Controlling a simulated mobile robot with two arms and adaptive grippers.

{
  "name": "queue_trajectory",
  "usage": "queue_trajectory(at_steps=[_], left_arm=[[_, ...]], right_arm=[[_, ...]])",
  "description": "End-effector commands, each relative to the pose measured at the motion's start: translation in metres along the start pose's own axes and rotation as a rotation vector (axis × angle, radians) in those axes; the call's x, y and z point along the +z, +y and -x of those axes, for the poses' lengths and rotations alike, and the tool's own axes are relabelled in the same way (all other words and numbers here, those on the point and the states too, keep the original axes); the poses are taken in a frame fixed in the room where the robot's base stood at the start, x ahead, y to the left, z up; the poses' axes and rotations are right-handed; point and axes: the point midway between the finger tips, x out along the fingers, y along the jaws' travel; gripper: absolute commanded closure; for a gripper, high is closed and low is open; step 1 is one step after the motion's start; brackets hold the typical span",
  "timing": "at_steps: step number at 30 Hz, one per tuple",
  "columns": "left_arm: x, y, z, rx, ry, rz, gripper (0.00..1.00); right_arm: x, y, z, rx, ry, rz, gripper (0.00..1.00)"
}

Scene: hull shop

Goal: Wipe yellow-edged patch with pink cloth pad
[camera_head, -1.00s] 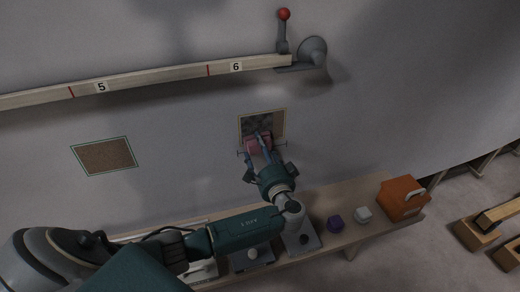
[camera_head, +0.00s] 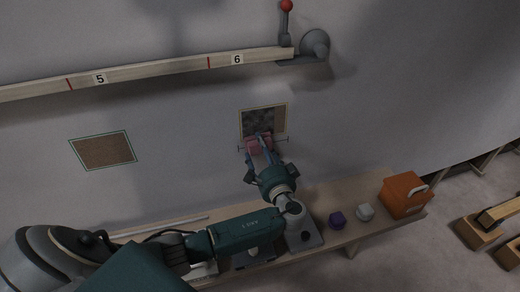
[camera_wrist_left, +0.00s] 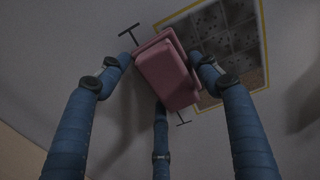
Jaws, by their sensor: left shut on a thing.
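The yellow-edged patch (camera_head: 278,119) is on the grey wall right of centre. Most of it is dark grey and mottled, and a strip at its right is brown. In the left wrist view the patch (camera_wrist_left: 222,38) shows dark spotted squares and a brown part at its lower right. My left gripper (camera_head: 259,146) is shut on the pink cloth pad (camera_head: 261,143), at the patch's lower left edge. In the left wrist view the pad (camera_wrist_left: 166,73) sits between the blue fingers and overlaps the patch's left side. I cannot tell whether it touches the wall. My right gripper is not in view.
A green-edged brown patch (camera_head: 104,151) is on the wall at left. A numbered rail (camera_head: 150,74) runs above, with a red-knobbed lever (camera_head: 286,22).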

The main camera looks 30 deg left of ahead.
Motion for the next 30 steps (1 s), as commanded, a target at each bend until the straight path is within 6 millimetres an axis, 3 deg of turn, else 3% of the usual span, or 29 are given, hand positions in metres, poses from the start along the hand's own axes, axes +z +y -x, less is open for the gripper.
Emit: queue_trajectory(at_steps=[16, 30], left_arm=[[-0.003, 0.001, 0.008, -0.001, 0.001, 0.002, 0.60], [-0.042, 0.003, 0.008, -0.001, 0.002, 0.003, 0.60]], right_arm=[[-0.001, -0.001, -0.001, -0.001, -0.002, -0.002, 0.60], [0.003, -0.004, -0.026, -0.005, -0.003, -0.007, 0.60]])
